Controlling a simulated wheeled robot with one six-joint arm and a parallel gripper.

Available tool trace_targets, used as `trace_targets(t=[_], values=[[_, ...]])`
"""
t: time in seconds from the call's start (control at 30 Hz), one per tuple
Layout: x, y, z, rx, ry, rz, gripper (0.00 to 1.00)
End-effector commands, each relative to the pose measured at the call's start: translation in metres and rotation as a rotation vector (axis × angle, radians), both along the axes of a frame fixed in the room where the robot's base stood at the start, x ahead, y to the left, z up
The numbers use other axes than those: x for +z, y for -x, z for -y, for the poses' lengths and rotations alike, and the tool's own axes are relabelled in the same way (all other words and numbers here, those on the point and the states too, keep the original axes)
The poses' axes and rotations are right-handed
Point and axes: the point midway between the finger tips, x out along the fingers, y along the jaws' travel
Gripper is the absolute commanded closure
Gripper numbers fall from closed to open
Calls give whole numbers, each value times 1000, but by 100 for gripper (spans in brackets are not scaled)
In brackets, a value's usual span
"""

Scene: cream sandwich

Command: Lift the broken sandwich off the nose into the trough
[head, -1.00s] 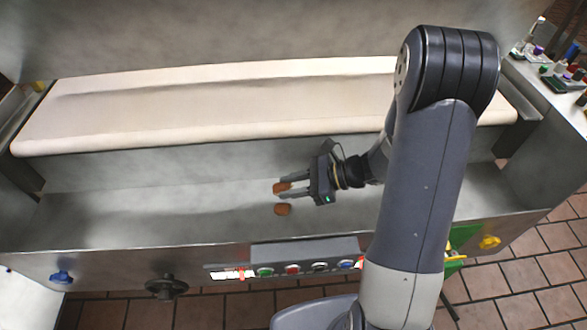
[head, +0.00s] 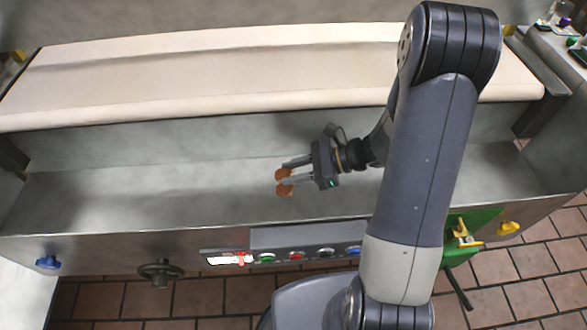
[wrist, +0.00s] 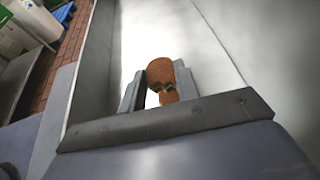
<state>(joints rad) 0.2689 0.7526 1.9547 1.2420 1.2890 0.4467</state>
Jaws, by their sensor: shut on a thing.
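A brown sandwich piece (head: 283,174) is at the fingertips of my gripper (head: 284,174), over the trough floor. My gripper is shut on it. In the wrist view the brown piece (wrist: 160,72) sits between the two grey fingers, with dark patches along its lower edge. A second brown shape (head: 284,189) shows just below it in the head view, and a smaller one (wrist: 168,97) in the wrist view. I cannot tell whether this is another piece or a reflection. The steel trough (head: 120,195) runs below the cream belt, whose rounded front edge is the nose (head: 200,113).
The cream conveyor belt (head: 220,70) lies behind the trough. A control panel with coloured buttons (head: 300,254) and a black handwheel (head: 160,272) are on the machine's front. The trough floor left of my gripper is clear.

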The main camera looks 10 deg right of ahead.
Motion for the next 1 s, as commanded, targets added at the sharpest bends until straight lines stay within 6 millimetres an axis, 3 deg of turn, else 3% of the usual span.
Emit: trace_targets(t=[0.23, 0.27, 0.57, 0.87, 1.0], values=[[-1, 0, 0, 0, 0, 1, 90], [-1, 0, 0, 0, 0, 1, 69], [-1, 0, 0, 0, 0, 1, 44], [1, 0, 3, -1, 0, 1, 44], [7, 0, 17, -4, 0, 4, 44]])
